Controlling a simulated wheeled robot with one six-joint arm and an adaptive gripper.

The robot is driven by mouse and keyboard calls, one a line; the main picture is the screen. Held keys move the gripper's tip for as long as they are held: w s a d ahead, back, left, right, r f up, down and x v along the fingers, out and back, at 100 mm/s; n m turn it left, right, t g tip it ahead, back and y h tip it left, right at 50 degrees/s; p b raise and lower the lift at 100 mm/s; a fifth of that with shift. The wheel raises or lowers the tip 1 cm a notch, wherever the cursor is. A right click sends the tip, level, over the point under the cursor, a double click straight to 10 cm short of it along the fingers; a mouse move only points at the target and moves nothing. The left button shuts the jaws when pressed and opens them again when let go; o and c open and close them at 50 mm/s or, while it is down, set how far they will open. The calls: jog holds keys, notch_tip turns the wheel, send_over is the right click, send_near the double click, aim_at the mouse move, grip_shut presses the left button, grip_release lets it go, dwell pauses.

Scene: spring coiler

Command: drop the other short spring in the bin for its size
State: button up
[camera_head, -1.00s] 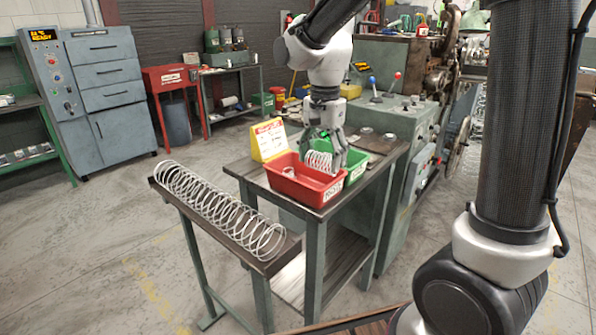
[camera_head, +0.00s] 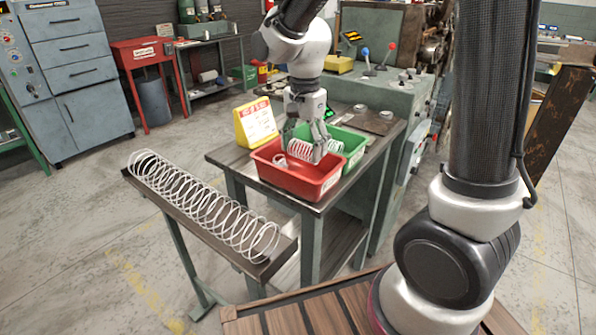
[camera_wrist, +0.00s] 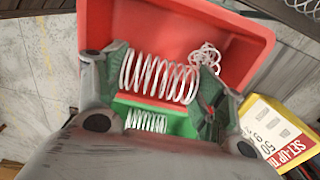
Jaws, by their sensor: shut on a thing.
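My gripper (camera_head: 304,147) is shut on a white wire spring (camera_wrist: 160,77). The spring lies across between its two fingers, above the red bin (camera_head: 304,187) near the side by the green bin (camera_head: 356,146). In the wrist view a smaller-looking white coil (camera_wrist: 206,56) lies in the red bin. Another white spring (camera_wrist: 146,121) lies in the green bin, partly hidden by my gripper. The bins stand side by side on a dark-topped table. Their labels are too small to read.
A yellow set-up card (camera_head: 256,122) stands beside the red bin. A long spring (camera_head: 205,200) lies on a narrow rack (camera_head: 190,219) at left of the table. The coiler machine (camera_head: 385,100) is close behind the bins. Floor at left is open.

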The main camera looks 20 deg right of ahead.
jog(key=shift+f, duration=0.1)
jog(key=o, duration=1.2)
jog(key=shift+c, duration=0.2)
notch_tip(320, 180, up, 12)
